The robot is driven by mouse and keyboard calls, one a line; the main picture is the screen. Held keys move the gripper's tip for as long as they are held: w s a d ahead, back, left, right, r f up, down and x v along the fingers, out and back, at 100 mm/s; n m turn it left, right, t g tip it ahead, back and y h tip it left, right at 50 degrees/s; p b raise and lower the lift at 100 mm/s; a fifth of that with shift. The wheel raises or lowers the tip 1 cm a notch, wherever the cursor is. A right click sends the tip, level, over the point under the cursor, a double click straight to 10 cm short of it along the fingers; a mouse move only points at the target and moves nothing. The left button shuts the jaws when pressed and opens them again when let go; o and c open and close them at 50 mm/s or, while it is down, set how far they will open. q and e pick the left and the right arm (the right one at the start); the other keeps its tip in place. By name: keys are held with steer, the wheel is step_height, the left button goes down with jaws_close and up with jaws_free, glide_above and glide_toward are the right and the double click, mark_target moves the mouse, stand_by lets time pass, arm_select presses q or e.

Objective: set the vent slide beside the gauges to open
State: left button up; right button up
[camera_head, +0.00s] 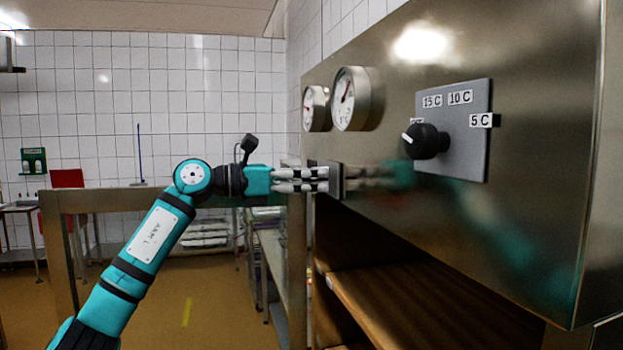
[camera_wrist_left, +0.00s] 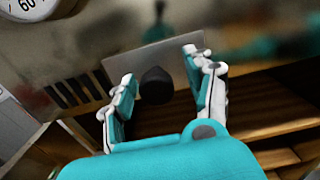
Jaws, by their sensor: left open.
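The vent slide is a grey plate (camera_wrist_left: 176,68) with a black knob (camera_wrist_left: 156,88), on the steel cabinet front in the left wrist view. Several dark vent slots (camera_wrist_left: 72,92) show uncovered to the left of the plate there. In the head view the plate's edge (camera_head: 339,184) shows at the fingertips. My left gripper (camera_head: 326,179) is open, its fingers pointing at the cabinet. In the left wrist view the fingers (camera_wrist_left: 160,66) stand on either side of the knob, with gaps showing. Two round gauges, one near (camera_head: 352,99) and one farther (camera_head: 315,108), sit above the gripper.
A dial (camera_head: 427,141) with temperature labels on a grey plate (camera_head: 470,158) is right of the gauges. An open wooden shelf (camera_head: 400,305) lies below the cabinet front. A steel table frame (camera_head: 120,199) and a red chair (camera_head: 68,179) stand farther back on the left.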

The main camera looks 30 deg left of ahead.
arm_select(q)
steer(key=v, duration=1.2)
arm_select(e)
steer(key=shift+w+a, duration=0.35)
steer(key=shift+w, duration=0.05)
